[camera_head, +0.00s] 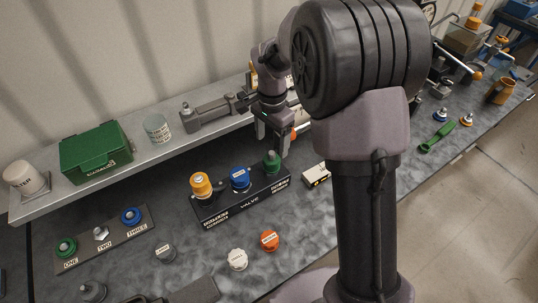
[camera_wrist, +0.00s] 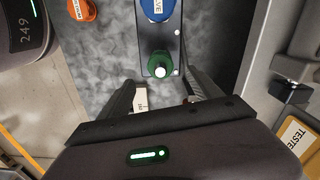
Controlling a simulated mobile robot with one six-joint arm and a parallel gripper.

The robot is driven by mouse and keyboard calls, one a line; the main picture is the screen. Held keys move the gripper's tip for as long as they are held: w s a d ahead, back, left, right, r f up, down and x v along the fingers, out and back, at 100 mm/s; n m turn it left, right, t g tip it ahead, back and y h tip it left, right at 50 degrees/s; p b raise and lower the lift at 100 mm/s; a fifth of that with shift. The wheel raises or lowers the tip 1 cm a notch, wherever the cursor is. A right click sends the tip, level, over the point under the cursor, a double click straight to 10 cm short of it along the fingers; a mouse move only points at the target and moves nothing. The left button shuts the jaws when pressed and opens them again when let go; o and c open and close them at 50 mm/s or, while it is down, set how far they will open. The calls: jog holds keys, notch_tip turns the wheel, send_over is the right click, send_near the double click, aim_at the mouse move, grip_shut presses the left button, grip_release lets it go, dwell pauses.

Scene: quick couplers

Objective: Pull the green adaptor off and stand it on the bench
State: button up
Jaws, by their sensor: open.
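The green adaptor (camera_head: 271,161) stands upright at the right end of the dark valve block (camera_head: 243,205), beside a blue adaptor (camera_head: 240,178) and a yellow one (camera_head: 201,184). My gripper (camera_head: 271,146) is open and points down just above the green adaptor. In the wrist view the green adaptor (camera_wrist: 159,65) lies beyond the fingertips, roughly centred between the two fingers, with nothing held. The gap between fingers and adaptor is hard to judge. The bench (camera_head: 200,240) is a dark mottled surface.
A plate (camera_head: 100,240) marked ONE, TWO, THREE lies at the left. An orange cap (camera_head: 269,240), a white cap (camera_head: 237,259) and a grey cap (camera_head: 165,252) sit in front of the block. A small labelled box (camera_head: 317,175) stands right of it. A shelf (camera_head: 130,160) runs behind.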

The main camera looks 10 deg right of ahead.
aim_at(271, 159)
notch_tip(271, 159, down, 9)
jog(key=shift+b, duration=1.1)
jog(key=c, duration=1.6)
jog(key=o, duration=0.7)
jog(key=c, duration=0.7)
jog(key=shift+r, duration=0.15)
grip_shut()
